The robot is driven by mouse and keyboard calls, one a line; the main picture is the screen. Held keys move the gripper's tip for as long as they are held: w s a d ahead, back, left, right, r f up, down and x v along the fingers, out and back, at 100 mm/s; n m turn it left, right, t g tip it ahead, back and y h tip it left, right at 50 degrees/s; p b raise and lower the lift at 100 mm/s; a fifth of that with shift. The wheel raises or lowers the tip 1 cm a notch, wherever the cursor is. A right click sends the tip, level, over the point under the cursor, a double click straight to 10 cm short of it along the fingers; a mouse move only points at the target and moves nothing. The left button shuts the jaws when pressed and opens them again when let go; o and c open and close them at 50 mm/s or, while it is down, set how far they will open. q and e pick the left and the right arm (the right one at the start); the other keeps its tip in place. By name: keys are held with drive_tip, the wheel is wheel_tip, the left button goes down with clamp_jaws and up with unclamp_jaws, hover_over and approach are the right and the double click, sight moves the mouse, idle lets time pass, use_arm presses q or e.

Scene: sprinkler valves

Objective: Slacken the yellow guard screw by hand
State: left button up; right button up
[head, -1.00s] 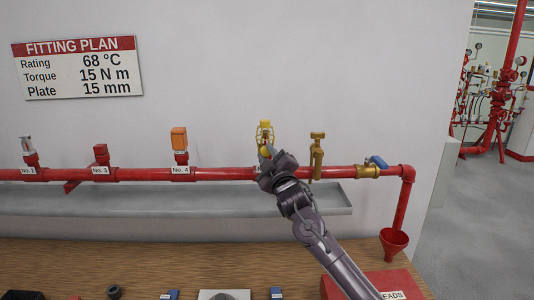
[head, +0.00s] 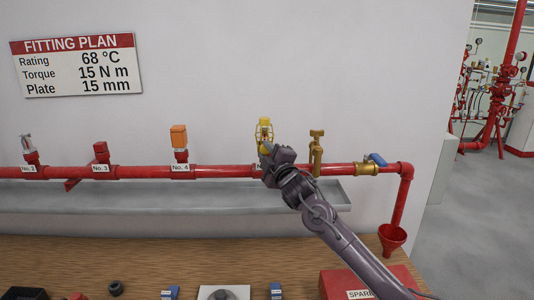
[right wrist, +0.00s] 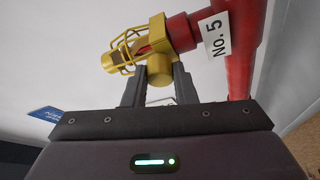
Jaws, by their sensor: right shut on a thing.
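The yellow guard (head: 265,131) is a wire cage on the red pipe at the No. 5 outlet. In the right wrist view the cage (right wrist: 133,50) lies beside the white No. 5 label (right wrist: 219,36). The yellow guard screw (right wrist: 160,69) is a round knob on the cage's near side, between the fingers. My right gripper (right wrist: 159,84) is shut on this screw. In the head view my right gripper (head: 268,152) hides the screw and the lower part of the guard. My left gripper is not in view.
A brass valve (head: 316,150) and a blue-handled valve (head: 371,165) stand right of the guard. An orange-capped outlet (head: 179,138) is to the left. A grey trough (head: 150,198) runs under the red pipe (head: 225,172). A red box (head: 340,283) sits on the bench.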

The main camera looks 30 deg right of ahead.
drive_tip(key=o, duration=1)
drive_tip(key=shift+s, duration=0.1)
drive_tip(key=shift+s+f, duration=0.25)
drive_tip(key=r+b+v, duration=0.1)
drive_tip(key=b+v, duration=0.2)
drive_tip(key=v, duration=0.4)
drive_tip(key=shift+f+b, duration=0.25)
drive_tip(key=shift+b, duration=0.05)
drive_tip(key=shift+s+a, duration=0.1)
